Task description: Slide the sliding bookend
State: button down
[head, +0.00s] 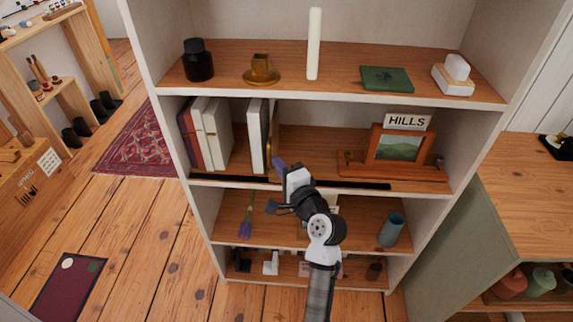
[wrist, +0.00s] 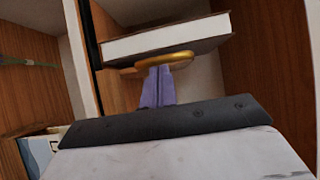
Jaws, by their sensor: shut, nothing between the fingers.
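The sliding bookend (head: 271,128) is a thin gold piece against the right side of a pair of upright white books (head: 257,135) on the second shelf. My gripper (head: 279,162) is in front of this shelf, just below the bookend. Its purple fingers (wrist: 156,88) are shut and empty, with the tips right at the gold edge. I cannot tell if they touch it. The bookend's lower part is hidden behind my gripper in the head view.
More books (head: 210,133) stand at the shelf's left end. A wooden stand with a framed landscape (head: 396,148) and a HILLS sign (head: 407,121) is at the right. A black rail (head: 350,184) runs along the front edge. The shelf between bookend and stand is clear.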

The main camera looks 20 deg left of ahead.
jog(key=s+a+p, duration=0.2)
jog(key=a, duration=0.5)
jog(key=shift+a+p, duration=0.3)
jog(key=shift+a, duration=0.05)
jog(key=shift+d, duration=0.15)
